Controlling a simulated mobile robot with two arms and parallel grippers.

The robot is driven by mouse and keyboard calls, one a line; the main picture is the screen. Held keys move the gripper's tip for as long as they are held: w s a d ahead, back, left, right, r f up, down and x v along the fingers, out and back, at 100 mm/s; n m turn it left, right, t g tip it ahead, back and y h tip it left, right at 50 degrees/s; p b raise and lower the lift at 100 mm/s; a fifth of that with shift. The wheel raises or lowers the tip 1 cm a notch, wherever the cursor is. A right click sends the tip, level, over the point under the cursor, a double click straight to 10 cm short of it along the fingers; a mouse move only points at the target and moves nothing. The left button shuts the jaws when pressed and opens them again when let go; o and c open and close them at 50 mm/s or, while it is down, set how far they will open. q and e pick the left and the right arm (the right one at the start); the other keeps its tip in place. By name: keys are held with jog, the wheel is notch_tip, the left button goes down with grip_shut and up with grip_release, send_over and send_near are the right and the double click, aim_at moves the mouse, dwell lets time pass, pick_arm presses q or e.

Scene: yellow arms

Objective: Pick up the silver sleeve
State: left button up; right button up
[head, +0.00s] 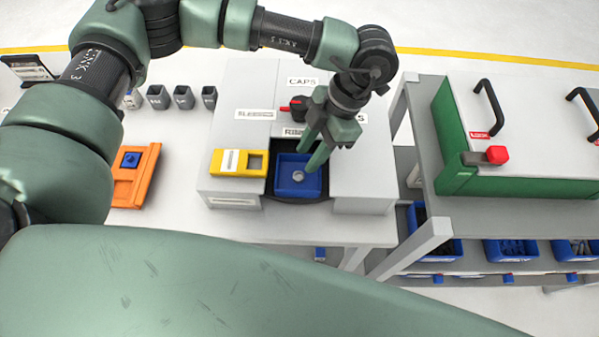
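A small round silver piece, which looks like the silver sleeve (298,176), lies in a blue tray (284,189). The tray sits in the dark recess at the front of a grey dispenser box (350,185). My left gripper (307,157) reaches down from the upper right over the tray. Its two green fingers are apart, with nothing visible between them. The fingertips are close to the silver piece, but I cannot tell whether they touch it. My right gripper is not in view.
A yellow block (225,162) sits left of the tray. An orange fixture (140,190) with a blue part and several small grey cups (184,98) stand further left. A green case (455,150) is on the right bench, with blue bins (510,250) below.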

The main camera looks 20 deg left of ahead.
aim_at(299, 175)
pick_arm(q)
jog(key=p+x, duration=0.1)
jog(key=x, duration=0.1)
jog(key=p+x, duration=0.1)
jog(key=x, duration=0.1)
jog(key=shift+s+d+f, duration=0.1)
jog(key=shift+d+f, duration=0.05)
jog(key=shift+f, duration=0.15)
jog(key=shift+s+f, duration=0.1)
jog(key=shift+f, duration=0.4)
grip_shut()
jog(key=shift+r, duration=0.15)
